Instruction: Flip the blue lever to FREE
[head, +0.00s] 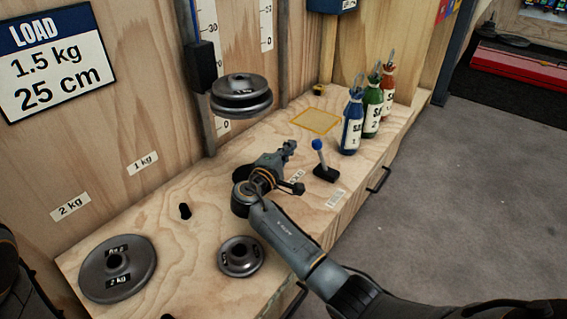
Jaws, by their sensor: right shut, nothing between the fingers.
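The blue lever (318,156) stands on a small black base on the wooden bench, right of centre. It has a blue ball knob on a pale shaft and tilts slightly to the left in the picture. Two white labels lie on the bench near its base; the left one (297,178) is partly hidden by my gripper, and the right one (335,199) is too small to read. My right gripper (289,149) is shut and empty, just left of the knob, apparently apart from it. My left gripper is out of view; only dark arm parts show at the left edge.
A stacked weight (240,93) hangs on the rail behind my gripper. Two plates, a large one (117,268) and a small one (240,257), lie on the bench. Three bottles (373,112) stand right of the lever. A yellow-outlined square (316,121) is empty.

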